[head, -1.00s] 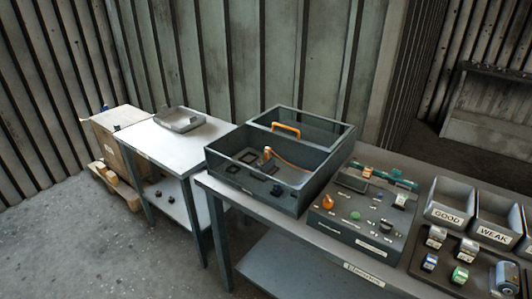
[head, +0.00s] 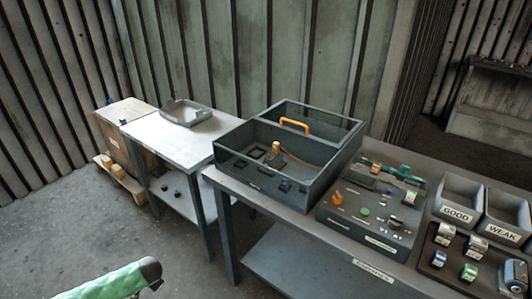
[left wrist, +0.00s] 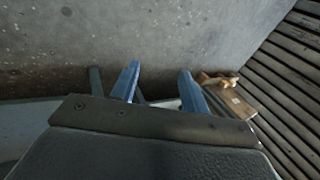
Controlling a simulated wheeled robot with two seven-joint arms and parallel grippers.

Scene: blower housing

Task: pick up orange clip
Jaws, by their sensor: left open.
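Several orange parts show in the head view, and I cannot tell for sure which is the clip. A small orange piece (head: 277,154) stands inside the open grey housing box (head: 228,165), with an orange-brown strip running from it. An orange arched handle (head: 294,125) sits at the box's back part. An orange knob (head: 337,198) is on the dark panel beside the box. My left gripper (left wrist: 160,68) shows only in the left wrist view, its two blue fingers apart with nothing between them. My right gripper is in neither view.
A white side table (head: 165,145) holds a grey tray (head: 186,112). A cardboard box (head: 122,125) stands on a pallet (head: 128,182) at left. Grey bins (head: 457,212) and a dark tray of small parts stand at right. Floor in front of the tables is clear.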

